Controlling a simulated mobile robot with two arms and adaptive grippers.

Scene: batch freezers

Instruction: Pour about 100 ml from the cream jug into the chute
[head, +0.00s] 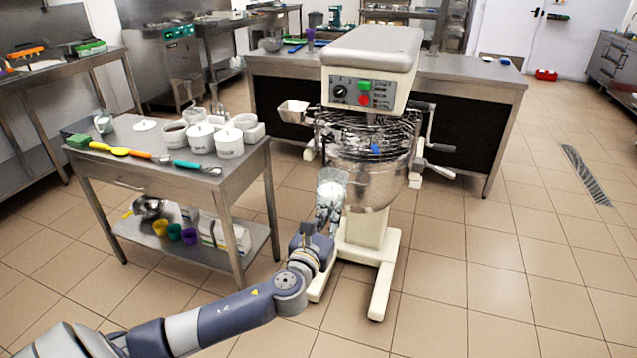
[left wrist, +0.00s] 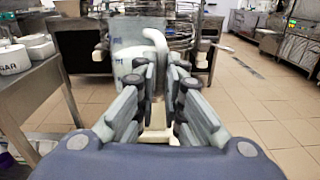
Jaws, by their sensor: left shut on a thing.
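The cream jug (head: 331,178) is a clear see-through jug held in front of the planetary mixer's bowl. In the left wrist view the jug (left wrist: 127,48) stands roughly upright with its pale handle towards me and some white content low inside. My left gripper (head: 325,212) is shut on the jug; in the left wrist view its fingers (left wrist: 157,72) close around the handle. The chute (head: 292,110) is a small pale hopper on the left side of the mixer's bowl guard, above and left of the jug. My right gripper is not in view.
The mixer (head: 372,65) has a steel bowl (head: 368,180) under a wire guard. A steel side table (head: 150,160) with white canisters (head: 229,142) and coloured-handled tools stands left. A counter (head: 470,85) is behind. The tiled floor at right is free.

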